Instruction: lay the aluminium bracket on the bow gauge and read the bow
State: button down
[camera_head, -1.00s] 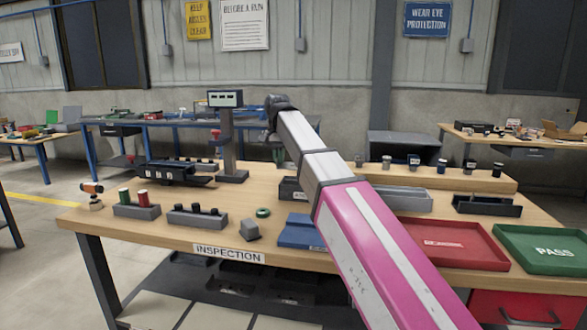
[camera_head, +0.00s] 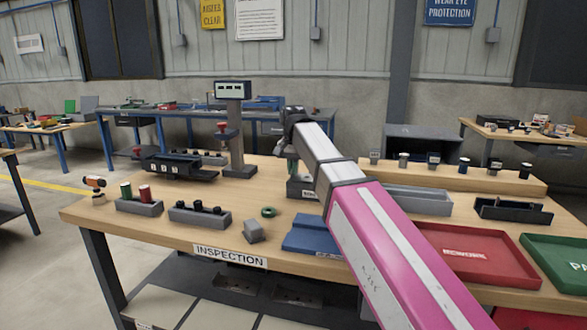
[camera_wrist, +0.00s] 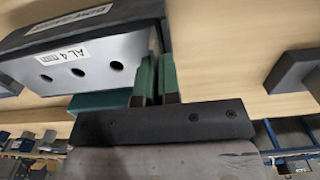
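A silver metal plate with a row of holes and an "AL 4 mm" label (camera_wrist: 100,60), apparently the aluminium bracket, shows large at the left of the wrist view. A dark labelled holder (camera_wrist: 50,35) lies along it. My gripper (camera_wrist: 157,75) has two green fingers close together at the plate's right end; whether the plate's edge is between them is unclear. In the head view my gripper (camera_head: 292,165) points down at a grey labelled bin (camera_head: 300,188).
A blue block (camera_head: 312,236) lies in front of the bin. A red rework tray (camera_head: 470,255) and a green tray (camera_head: 560,262) are at right.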

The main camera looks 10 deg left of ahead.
jog(key=shift+f, duration=0.45)
jog(key=c, duration=1.3)
grip_release()
jog(key=shift+c, duration=0.2)
jog(key=shift+r, duration=0.1)
notch_tip(320, 180, up, 13)
dwell(0.8)
